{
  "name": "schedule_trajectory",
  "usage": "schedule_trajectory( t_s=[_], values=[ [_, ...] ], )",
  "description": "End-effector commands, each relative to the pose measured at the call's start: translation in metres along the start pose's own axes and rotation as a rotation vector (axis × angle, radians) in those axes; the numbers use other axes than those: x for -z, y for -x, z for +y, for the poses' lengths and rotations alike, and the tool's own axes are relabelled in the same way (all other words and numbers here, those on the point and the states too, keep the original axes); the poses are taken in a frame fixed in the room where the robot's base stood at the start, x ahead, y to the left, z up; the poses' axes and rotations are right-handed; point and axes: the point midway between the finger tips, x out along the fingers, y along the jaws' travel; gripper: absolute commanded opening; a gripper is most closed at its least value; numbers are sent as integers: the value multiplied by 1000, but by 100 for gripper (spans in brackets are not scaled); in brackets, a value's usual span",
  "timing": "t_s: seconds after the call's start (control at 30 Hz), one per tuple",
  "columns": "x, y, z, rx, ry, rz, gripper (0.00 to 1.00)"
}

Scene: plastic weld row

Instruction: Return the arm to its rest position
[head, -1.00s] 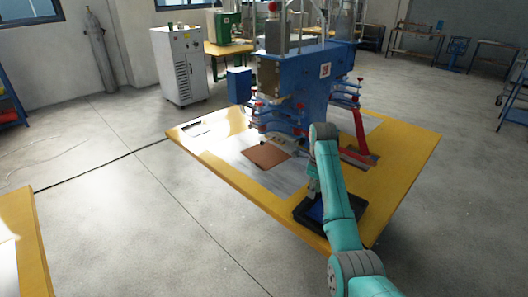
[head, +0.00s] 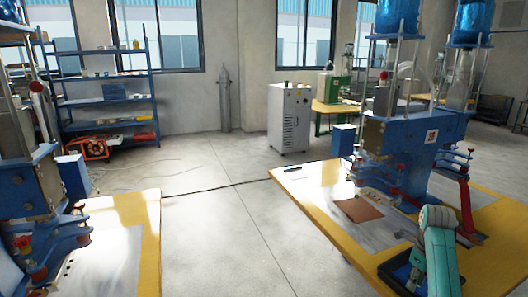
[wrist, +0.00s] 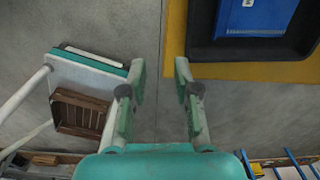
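My gripper (wrist: 160,70) shows in the wrist view with its two fingers apart and nothing between them. It is over grey floor, just off the yellow edge of a table. A black tray (wrist: 203,38) with a blue item (wrist: 255,14) in it lies on that table, at the upper right of the wrist view. In the head view my teal arm (head: 438,255) reaches over the table (head: 345,238) at the lower right. The gripper itself is hidden there. The black tray shows in part beside the arm.
A blue welding machine (head: 412,142) stands on the right table, with a brown sheet (head: 359,210) before it. Another machine stands on a yellow-edged table (head: 150,240) at left. Clear floor (head: 235,240) lies between the tables. A white cabinet (head: 289,117) stands behind.

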Motion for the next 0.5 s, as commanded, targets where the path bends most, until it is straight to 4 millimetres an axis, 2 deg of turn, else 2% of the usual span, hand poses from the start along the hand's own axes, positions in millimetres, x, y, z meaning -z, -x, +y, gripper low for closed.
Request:
schedule_trajectory(
  t_s=[0.27, 0.5],
  values=[
    [-1, -24, 8, 19, 56, -17, 31],
    [-2, -58, 22, 51, 140, -41, 31]
  ],
)
